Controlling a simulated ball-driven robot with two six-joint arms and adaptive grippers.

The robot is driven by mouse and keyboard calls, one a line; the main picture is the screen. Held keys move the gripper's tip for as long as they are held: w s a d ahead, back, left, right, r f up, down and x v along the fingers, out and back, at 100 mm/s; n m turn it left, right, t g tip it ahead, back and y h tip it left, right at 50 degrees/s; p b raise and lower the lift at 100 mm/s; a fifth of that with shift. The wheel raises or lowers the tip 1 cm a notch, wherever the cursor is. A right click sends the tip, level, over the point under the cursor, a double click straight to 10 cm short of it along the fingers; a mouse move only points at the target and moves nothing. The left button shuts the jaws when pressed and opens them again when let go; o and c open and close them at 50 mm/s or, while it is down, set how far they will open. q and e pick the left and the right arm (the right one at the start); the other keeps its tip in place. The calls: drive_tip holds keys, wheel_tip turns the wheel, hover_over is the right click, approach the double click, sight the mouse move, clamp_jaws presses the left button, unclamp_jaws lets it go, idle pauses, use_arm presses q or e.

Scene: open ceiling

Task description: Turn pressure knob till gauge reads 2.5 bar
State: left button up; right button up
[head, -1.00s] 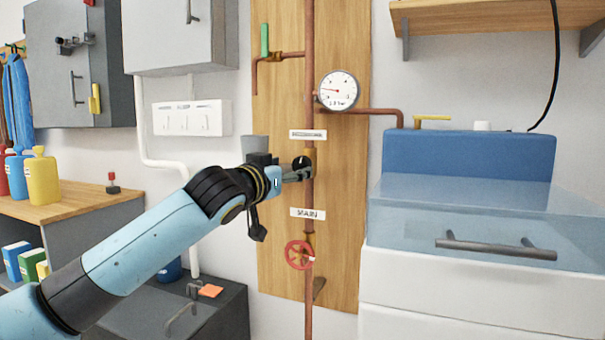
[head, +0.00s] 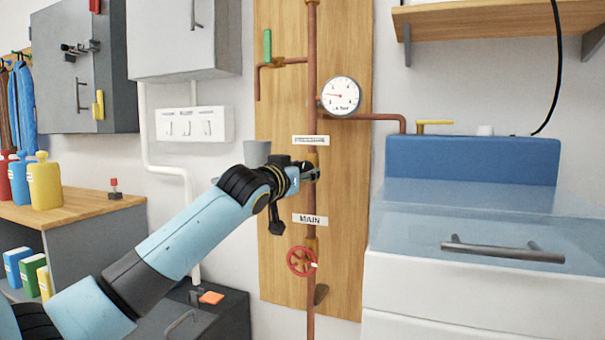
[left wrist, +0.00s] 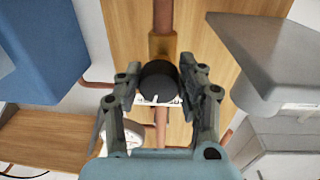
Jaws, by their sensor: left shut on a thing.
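The black pressure knob (left wrist: 158,84) sits on a brass fitting of the vertical copper pipe. In the left wrist view it is between the fingers of my left gripper (left wrist: 163,82), which is shut on it. In the head view my left gripper (head: 312,174) is at the pipe below the upper label (head: 311,140) and mostly hides the knob. The round white gauge (head: 341,96) is above and right of the knob. Its red needle points left, slightly up; its small printed text is too blurred to read surely. My right gripper is not in view.
A red wheel valve (head: 301,261) is lower on the pipe, under the MAIN label (head: 310,219). A green-handled valve (head: 267,46) is at upper left. A blue and white cabinet (head: 470,160) stands to the right, and a wooden bench (head: 75,207) to the left.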

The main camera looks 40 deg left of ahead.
use_arm(q)
drive_tip(key=c, duration=0.3)
drive_tip(key=shift+r+m+p, duration=0.15)
drive_tip(key=shift+m+p, duration=0.25)
drive_tip(key=shift+p, duration=0.35)
drive_tip(key=shift+r+m+p, duration=0.15)
drive_tip(key=shift+m+p, duration=0.35)
drive_tip(key=shift+p, duration=0.4)
drive_tip(key=m+p, duration=0.3)
drive_tip(key=p, duration=0.1)
drive_tip(key=m+p, duration=0.4)
drive_tip(key=shift+a+g+y, duration=0.1)
drive_tip(key=shift+g+y, duration=0.2)
drive_tip(key=shift+g, duration=0.1)
drive_tip(key=shift+m+p, duration=1.2)
drive_tip(key=shift+p, duration=0.05)
drive_tip(key=shift+m+p, duration=0.85)
drive_tip(key=shift+m, duration=0.55)
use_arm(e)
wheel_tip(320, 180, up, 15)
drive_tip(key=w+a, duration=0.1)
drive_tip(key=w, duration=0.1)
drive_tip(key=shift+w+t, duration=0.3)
